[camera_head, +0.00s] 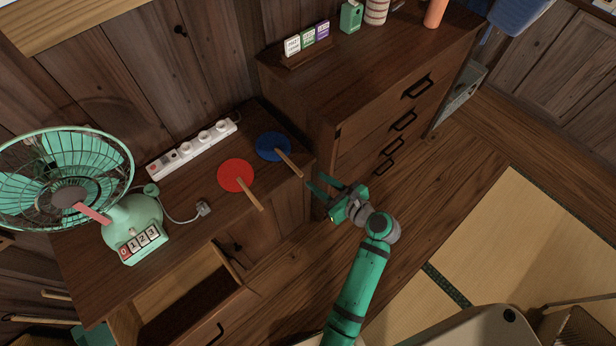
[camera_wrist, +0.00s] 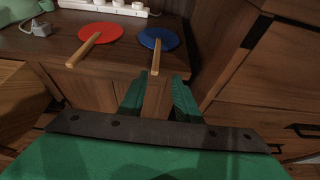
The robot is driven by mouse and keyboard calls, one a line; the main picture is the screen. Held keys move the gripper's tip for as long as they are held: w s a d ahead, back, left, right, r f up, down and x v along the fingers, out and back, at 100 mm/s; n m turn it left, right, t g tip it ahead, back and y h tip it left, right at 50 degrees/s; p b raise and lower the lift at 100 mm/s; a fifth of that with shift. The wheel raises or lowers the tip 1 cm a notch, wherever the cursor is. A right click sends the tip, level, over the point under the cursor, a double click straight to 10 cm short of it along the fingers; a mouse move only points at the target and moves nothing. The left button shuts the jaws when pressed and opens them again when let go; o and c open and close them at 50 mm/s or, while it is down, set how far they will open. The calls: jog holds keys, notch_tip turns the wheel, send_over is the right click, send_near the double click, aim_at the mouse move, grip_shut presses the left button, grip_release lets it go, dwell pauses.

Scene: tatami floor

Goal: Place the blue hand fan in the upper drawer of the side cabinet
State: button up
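My gripper (camera_head: 319,184) is open and empty, just off the cabinet's edge by the fan's handle. In the wrist view the blue fan (camera_wrist: 158,38) is ahead, its handle tip pointing toward the gap between my fingers (camera_wrist: 157,95), apart from them.
A red hand fan (camera_head: 236,175) lies beside the blue one. A white power strip (camera_head: 193,148) and a green electric fan (camera_head: 130,220) share the cabinet top. A taller dresser (camera_head: 380,90) stands close to my gripper. Open floor (camera_head: 480,150) lies to the right.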

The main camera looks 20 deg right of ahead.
jog(key=s+a+f+n+g+h, duration=0.1)
jog(key=s+a+f+n+h, duration=0.25)
jog(key=s+a+n, duration=0.35)
jog(key=s+a+f+n+g+h, duration=0.1)
jog(key=s+a+f+n+h, duration=0.2)
jog(key=s, duration=0.5)
jog(key=s+a+r+n+t, duration=0.1)
jog(key=s+a+r+n, duration=0.3)
jog(key=s+n, duration=0.4)
jog(key=r+n, duration=0.1)
jog(key=n, duration=0.2)
jog(key=shift+s+a+t, duration=0.25)
jog(key=shift+t, duration=0.15)
jog(key=shift+o, duration=0.6)
jog(key=s+a+r+n+t+y, duration=0.1)
jog(key=s+a+r+n, duration=0.2)
jog(key=r+n, duration=0.2)
jog(key=s+a+r+n+t+y, duration=0.1)
jog(key=s+a+r+n, duration=0.1)
jog(key=r+n, duration=0.4)
jog(key=shift+s+a+r+t, duration=0.15)
jog(key=shift+s+a+t, duration=0.15)
jog(key=shift+s+a, duration=0.15)
